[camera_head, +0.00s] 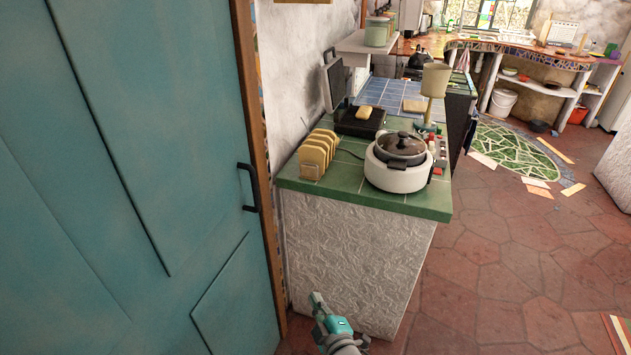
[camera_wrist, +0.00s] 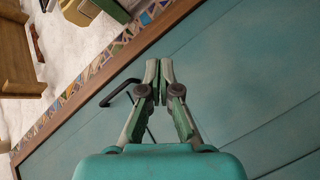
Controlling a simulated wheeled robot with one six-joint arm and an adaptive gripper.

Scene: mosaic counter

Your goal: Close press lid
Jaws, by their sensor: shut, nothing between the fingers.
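The press (camera_head: 360,122) stands on the green tiled counter, toward its back left. Its dark lid (camera_head: 335,80) is raised, tilted up near the wall. A piece of bread (camera_head: 364,112) lies on the press's dark lower plate. My gripper (camera_head: 316,298) is low in front of the counter's white side, well apart from the press. In the wrist view my gripper (camera_wrist: 159,68) has its fingertips together with nothing between them, in front of the teal door. The press cannot be made out in the wrist view.
A white cooker (camera_head: 398,178) with a glass lid stands at the counter's (camera_head: 340,185) front right. A rack of bread slices (camera_head: 317,152) is at its left. A lamp (camera_head: 434,85) stands behind the cooker. The teal door (camera_head: 130,180) fills the left. Red floor (camera_head: 490,260) is open at right.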

